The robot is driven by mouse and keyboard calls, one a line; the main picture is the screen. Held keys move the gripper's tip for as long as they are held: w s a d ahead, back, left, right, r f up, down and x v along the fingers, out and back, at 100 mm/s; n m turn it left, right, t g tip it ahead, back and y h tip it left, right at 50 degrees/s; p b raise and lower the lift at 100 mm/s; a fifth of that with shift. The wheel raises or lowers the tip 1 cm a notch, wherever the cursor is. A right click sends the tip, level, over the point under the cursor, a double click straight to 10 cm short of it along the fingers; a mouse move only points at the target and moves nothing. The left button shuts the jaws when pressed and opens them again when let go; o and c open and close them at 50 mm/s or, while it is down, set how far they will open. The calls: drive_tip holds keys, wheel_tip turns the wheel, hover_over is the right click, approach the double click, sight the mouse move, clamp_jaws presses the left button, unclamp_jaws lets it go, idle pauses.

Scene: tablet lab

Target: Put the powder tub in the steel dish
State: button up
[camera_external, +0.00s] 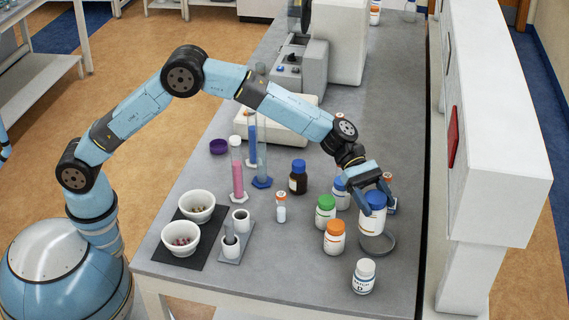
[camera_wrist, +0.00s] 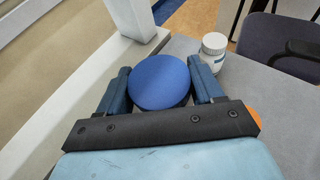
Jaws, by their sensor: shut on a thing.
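The powder tub (camera_external: 372,224) is white with a blue lid. My gripper (camera_external: 374,199) is shut on it from above, with one finger on each side of the lid. The steel dish (camera_external: 388,249) is a shallow round grey dish near the right front of the bench. The tub is upright over the back of the dish and hides part of it; I cannot tell whether its base touches the dish. In the wrist view the blue lid (camera_wrist: 160,82) sits between the fingers of my gripper (camera_wrist: 160,72), and the dish is hidden.
Orange-lidded (camera_external: 334,238) and green-lidded (camera_external: 325,212) tubs stand close on the left. A white-lidded bottle (camera_external: 363,277) stands in front, also in the wrist view (camera_wrist: 213,52). Another blue-lidded tub (camera_external: 341,195) is behind. A white partition (camera_external: 490,120) runs along the right.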

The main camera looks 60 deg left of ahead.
sight(379, 216)
drive_tip(key=shift+w+d+f, duration=0.4)
drive_tip(key=shift+w+f, duration=0.05)
drive_tip(key=shift+f, duration=0.25)
drive_tip(key=shift+w+d+f, duration=0.35)
drive_tip(key=shift+w+f, duration=0.05)
drive_tip(key=shift+f, duration=1.8)
drive_tip(key=shift+f, duration=0.1)
drive_tip(key=o, duration=1.3)
drive_tip(key=shift+w, duration=0.1)
drive_tip(key=v, duration=1.2)
